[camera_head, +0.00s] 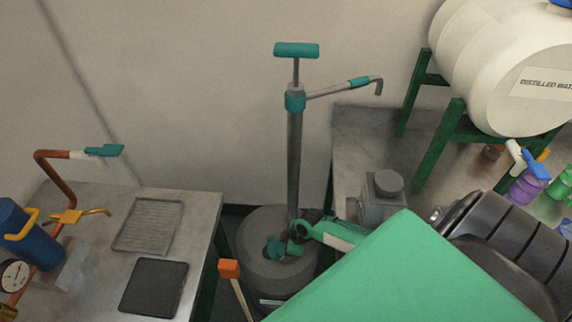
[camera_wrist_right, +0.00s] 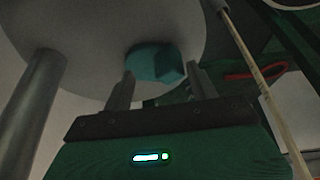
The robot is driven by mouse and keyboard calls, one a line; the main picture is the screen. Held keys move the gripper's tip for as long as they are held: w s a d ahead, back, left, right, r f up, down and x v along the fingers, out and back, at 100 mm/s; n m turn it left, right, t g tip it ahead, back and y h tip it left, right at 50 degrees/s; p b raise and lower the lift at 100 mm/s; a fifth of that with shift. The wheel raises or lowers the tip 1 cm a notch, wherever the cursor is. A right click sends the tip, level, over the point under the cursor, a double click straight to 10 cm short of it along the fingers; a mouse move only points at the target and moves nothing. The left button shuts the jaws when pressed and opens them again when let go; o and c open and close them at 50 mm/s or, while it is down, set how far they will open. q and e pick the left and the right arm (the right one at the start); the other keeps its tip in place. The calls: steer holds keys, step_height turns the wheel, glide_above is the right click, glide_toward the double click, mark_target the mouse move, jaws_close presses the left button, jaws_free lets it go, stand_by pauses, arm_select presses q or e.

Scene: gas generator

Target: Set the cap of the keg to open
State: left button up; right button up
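The grey keg (camera_head: 248,232) stands on the floor between two tables, with its teal cap (camera_head: 274,248) on the top face. My right gripper (camera_head: 292,244) reaches in from the right, low over the keg and close to the cap. In the right wrist view, the teal cap (camera_wrist_right: 153,63) sits just beyond and between the two separated fingers (camera_wrist_right: 160,88), with the keg's top (camera_wrist_right: 100,25) behind it. The fingers look open; I cannot tell whether either touches the cap. My green right arm hides the keg's lower right side. My left gripper is not in view.
A tall pump (camera_head: 295,160) with a teal handle rises from the keg, close to my gripper. An orange-tipped stick (camera_head: 229,268) leans in front. The left table (camera_head: 205,215) holds trays and pipework. The right table (camera_head: 350,125) holds a small grey container (camera_head: 388,190) and a white tank.

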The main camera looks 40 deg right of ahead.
steer(key=shift+w, duration=0.25)
steer(key=shift+s+a, duration=0.1)
steer(key=shift+s, duration=0.05)
steer(key=shift+d+r+p, duration=0.3)
steer(key=shift+r+p, duration=0.4)
steer(key=shift+r, duration=0.1)
steer(key=shift+d+r+p, duration=0.3)
steer(key=shift+r+p, duration=0.35)
steer(key=shift+r, duration=0.1)
steer(key=d+r+p, duration=0.5)
steer(key=r+p, duration=0.4)
steer(key=r, duration=0.2)
steer(key=shift+s+r, duration=0.25)
steer(key=shift+s, duration=0.1)
steer(key=shift+r, duration=0.1)
